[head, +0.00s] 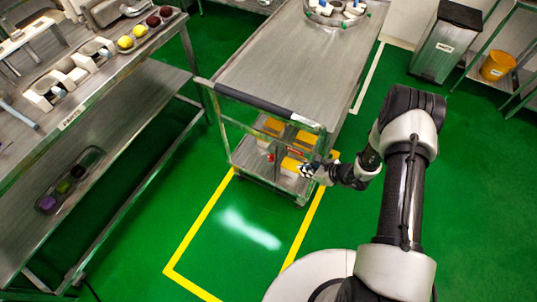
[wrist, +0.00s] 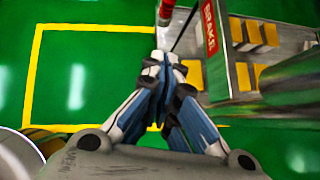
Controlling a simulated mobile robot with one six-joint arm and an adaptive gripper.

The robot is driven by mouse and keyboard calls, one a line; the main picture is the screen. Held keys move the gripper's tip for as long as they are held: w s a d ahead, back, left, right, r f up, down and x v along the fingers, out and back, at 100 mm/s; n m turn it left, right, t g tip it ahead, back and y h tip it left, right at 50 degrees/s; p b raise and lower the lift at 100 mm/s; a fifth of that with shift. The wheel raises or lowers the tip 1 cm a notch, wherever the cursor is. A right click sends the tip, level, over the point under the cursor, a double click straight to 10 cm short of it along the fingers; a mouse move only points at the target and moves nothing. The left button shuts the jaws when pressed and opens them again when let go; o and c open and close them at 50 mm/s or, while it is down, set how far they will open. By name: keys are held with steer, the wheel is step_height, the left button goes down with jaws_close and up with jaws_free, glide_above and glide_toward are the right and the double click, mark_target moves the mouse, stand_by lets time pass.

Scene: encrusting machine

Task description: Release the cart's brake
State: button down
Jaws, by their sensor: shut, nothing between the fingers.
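The cart (head: 275,62) is a steel trolley with a black push handle (head: 262,103). A red-tipped part (wrist: 166,10), seemingly the brake lever, shows left of the sign, cut off by the top edge. In the head view, a small red spot (head: 270,157) shows below the handle. My gripper (head: 304,170) is at the cart's near end, low, by the lower shelf. In the wrist view its fingertips (wrist: 165,60) are together and empty, just below the red tip, apparently apart from it.
Yellow-topped boxes (head: 307,138) sit on the cart's lower shelf. A yellow floor outline (head: 205,222) marks clear green floor in front of the cart. A steel workbench (head: 95,105) stands at left. A grey bin (head: 446,42) and an orange bucket (head: 497,66) are at right.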

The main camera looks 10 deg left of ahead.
steer(key=b, duration=0.5)
glide_toward(273, 162)
steer(key=shift+d+f+x, duration=0.1)
steer(key=shift+d+x, duration=0.05)
steer(key=shift+x, duration=1.15)
steer(key=shift+d+f+x, duration=0.1)
steer(key=shift+x, duration=1.25)
steer(key=shift+f, duration=0.1)
steer(key=shift+a+f+t+y, duration=0.15)
steer(key=shift+t+y, duration=0.15)
steer(key=shift+y, duration=0.3)
